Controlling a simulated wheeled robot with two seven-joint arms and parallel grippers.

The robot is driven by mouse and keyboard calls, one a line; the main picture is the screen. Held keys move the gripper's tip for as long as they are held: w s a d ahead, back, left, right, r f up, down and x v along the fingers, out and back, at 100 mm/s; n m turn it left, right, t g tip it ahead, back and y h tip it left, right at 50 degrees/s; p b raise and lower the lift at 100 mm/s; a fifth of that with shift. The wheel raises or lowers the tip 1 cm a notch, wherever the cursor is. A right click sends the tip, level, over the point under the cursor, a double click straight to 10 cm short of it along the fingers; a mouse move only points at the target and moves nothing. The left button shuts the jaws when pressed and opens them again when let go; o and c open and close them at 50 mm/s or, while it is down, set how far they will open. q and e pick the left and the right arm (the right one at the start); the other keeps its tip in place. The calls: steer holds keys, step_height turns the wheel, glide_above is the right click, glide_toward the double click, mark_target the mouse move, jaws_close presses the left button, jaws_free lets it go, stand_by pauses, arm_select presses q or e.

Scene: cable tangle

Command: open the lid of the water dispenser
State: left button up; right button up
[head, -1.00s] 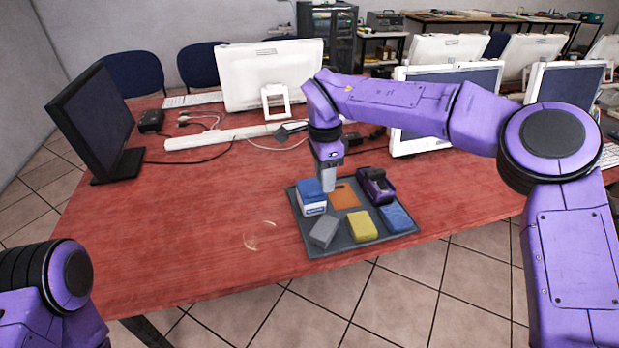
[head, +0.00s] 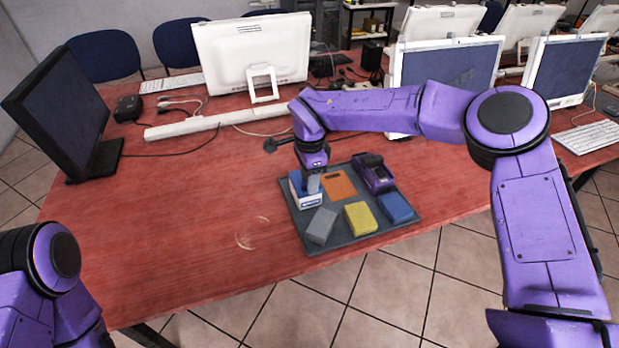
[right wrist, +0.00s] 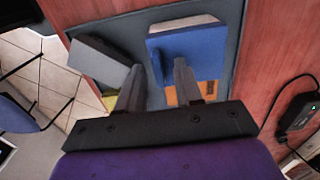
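I see no water dispenser or lid that I can identify. My right gripper (head: 312,183) is low over the left part of a grey tray (head: 330,243), at a blue-and-white box (head: 308,201). In the right wrist view its two fingers (right wrist: 157,72) are apart with nothing held between them. One fingertip is at the near edge of the box's blue top (right wrist: 205,50); whether it touches is unclear. The other is by a grey block (right wrist: 105,62). My left arm shows at the lower left of the head view, but its gripper is outside the frame.
The tray also holds a grey block (head: 321,225), a yellow block (head: 360,218), a blue block (head: 396,208), an orange flat piece (head: 340,185) and a purple-and-black item (head: 374,174). Monitors, cables and a white bar (head: 205,123) stand behind. The red table (head: 170,230) is clear left of the tray.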

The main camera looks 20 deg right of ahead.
jaws_close()
stand_by(1.5)
